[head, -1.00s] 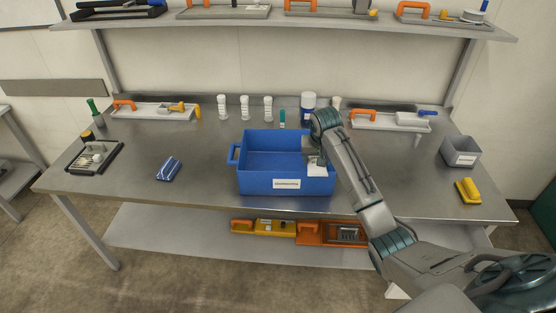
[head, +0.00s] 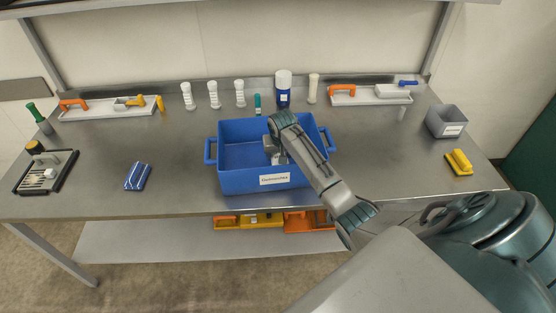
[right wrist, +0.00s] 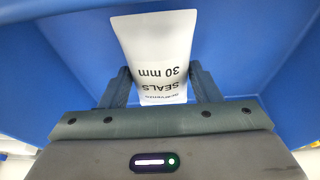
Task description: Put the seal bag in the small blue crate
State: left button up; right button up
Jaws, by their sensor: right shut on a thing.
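The small blue crate (head: 229,181) stands on the steel table near its front edge, with a white label on its front. My right gripper (head: 276,156) reaches down inside the crate's right half. In the right wrist view the right gripper (right wrist: 162,92) is shut on the white seal bag (right wrist: 155,48), printed "SEALS 30 mm". Blue crate walls and floor surround the bag there. In the head view the bag (head: 281,160) shows only as a small pale patch beside the gripper. I cannot tell whether it touches the crate floor. My left gripper is not in view.
A blue striped packet (head: 138,176) lies left of the crate. White bottles (head: 213,95) and a blue-and-white canister (head: 283,90) stand behind it. A grey bin (head: 446,121) and a yellow item (head: 459,162) are at the right.

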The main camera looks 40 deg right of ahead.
notch_tip(320, 180, down, 3)
jog(key=shift+s+f+p, duration=0.15)
jog(key=shift+f+p, duration=0.05)
jog(key=shift+p, duration=0.2)
jog(key=shift+f, duration=0.2)
jog(key=o, duration=1)
jog(key=shift+f, duration=0.1)
jog(key=b+v, duration=0.2)
jog(key=v, duration=0.9)
jog(key=shift+s+a+r, duration=0.1)
jog(key=shift+s+r, duration=0.05)
jog(key=shift+r, duration=0.5)
